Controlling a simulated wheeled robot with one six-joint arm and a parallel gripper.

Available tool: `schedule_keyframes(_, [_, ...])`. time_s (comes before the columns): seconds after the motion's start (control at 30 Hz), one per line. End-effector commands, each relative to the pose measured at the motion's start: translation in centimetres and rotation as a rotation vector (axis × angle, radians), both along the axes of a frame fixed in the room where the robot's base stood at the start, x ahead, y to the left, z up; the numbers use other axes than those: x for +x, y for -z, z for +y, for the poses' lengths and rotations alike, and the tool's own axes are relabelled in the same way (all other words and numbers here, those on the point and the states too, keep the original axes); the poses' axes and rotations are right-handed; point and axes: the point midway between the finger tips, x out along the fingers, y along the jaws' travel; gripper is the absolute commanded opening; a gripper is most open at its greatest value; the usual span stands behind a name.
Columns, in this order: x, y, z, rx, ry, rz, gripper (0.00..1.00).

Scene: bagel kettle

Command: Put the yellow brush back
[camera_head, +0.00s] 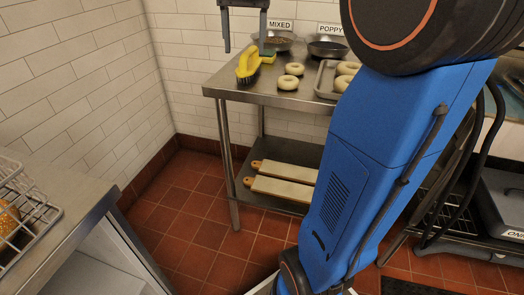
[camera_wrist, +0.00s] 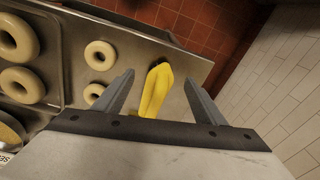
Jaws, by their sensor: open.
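The yellow brush (camera_head: 247,66) with dark bristles lies at the left end of the steel table (camera_head: 228,88), close to the table's edge. In the wrist view the yellow brush (camera_wrist: 154,92) lies between the fingers in the picture, its yellow handle towards the palm. My gripper (camera_head: 244,46) is open above the table and the brush, with nothing held. It also shows open in the wrist view (camera_wrist: 159,77), with its two fingers apart on either side of the brush. I cannot tell how far above the brush the fingertips are.
A yellow-green thing (camera_head: 267,57) sits just behind the brush. Boards (camera_head: 284,188) lie on the lower shelf. A counter with a wire rack (camera_head: 30,212) stands front left.

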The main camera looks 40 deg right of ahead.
Motion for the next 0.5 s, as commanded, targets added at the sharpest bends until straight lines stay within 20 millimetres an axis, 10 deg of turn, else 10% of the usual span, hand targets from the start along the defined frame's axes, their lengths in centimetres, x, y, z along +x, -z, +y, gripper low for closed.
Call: schedule_keyframes(0.5, [-14.4,10.7,7.9,-0.081,-0.401,-0.173,0.64])
